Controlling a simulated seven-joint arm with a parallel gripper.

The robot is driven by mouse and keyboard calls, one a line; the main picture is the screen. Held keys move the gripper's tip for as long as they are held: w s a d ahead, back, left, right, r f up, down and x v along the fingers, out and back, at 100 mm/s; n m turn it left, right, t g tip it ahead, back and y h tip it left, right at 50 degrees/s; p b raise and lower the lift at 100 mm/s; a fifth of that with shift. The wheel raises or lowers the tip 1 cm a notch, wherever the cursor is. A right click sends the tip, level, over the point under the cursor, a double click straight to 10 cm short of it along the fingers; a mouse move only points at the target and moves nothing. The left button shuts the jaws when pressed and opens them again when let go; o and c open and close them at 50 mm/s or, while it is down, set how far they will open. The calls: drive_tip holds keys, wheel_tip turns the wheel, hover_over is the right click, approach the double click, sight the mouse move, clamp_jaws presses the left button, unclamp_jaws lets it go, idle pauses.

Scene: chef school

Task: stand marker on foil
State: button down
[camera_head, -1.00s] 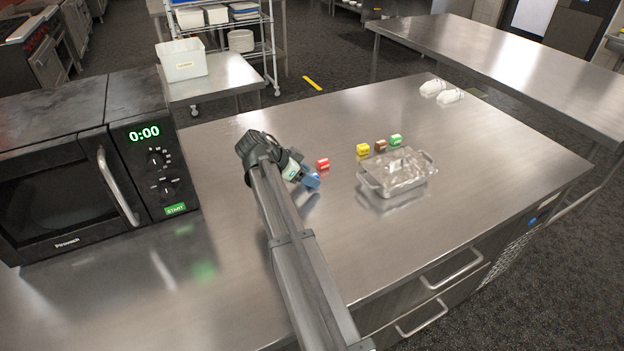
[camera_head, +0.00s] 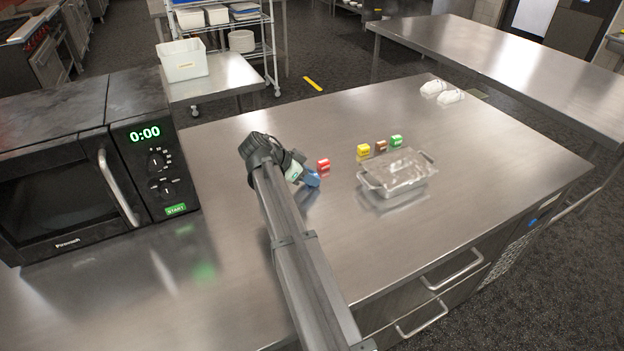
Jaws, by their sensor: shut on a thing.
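My gripper (camera_head: 303,176) is low over the steel counter, left of centre, and mostly hidden by my own arm. It is shut on a small blue piece (camera_head: 313,180), which looks like a blue marker; its lower part and tilt are hard to make out. A small red marker (camera_head: 323,165) stands just beyond it to the right. Yellow (camera_head: 363,150), brown (camera_head: 381,146) and green (camera_head: 396,141) markers stand in a row farther right. A shiny, clear or silvery dish with handles (camera_head: 428,181), possibly the foil, sits in front of that row, right of my gripper and apart from it.
A black microwave (camera_head: 75,170) stands on the left of the counter (camera_head: 480,180). Two white items (camera_head: 442,92) lie at the far right corner. The counter between my gripper and the dish is clear, as is the counter's right side.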

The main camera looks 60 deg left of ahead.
wheel_tip(320, 180, up, 9)
drive_tip(key=shift+f, duration=0.1)
drive_tip(key=shift+w+r, duration=0.25)
drive_tip(key=shift+r, duration=0.05)
drive_tip(key=w+d+r+m+h, duration=0.1)
drive_tip(key=w+d+r, duration=0.15)
drive_tip(key=w, duration=0.35)
drive_tip(key=w+d+r+m, duration=0.1)
drive_tip(key=w+d, duration=0.2)
drive_tip(key=w, duration=0.3)
wheel_tip(320, 180, up, 3)
hover_over(389, 169)
drive_tip(key=s+d, duration=0.1)
drive_tip(key=s, duration=0.2)
drive_tip(key=shift+s+a+f+n+y, duration=0.15)
drive_tip(key=shift+f+n, duration=0.2)
drive_tip(key=shift+f, duration=1.3)
drive_tip(key=shift+w+a+f+n+y, duration=0.1)
drive_tip(key=shift+a+f+n+y, duration=0.15)
drive_tip(key=shift+f, duration=1.35)
drive_tip(key=shift+s+a+f+n+y, duration=0.1)
drive_tip(key=shift+f+n, duration=0.3)
drive_tip(key=shift+f, duration=1.25)
drive_tip(key=shift+f, duration=0.1)
drive_tip(key=c, duration=0.8)
unclamp_jaws()
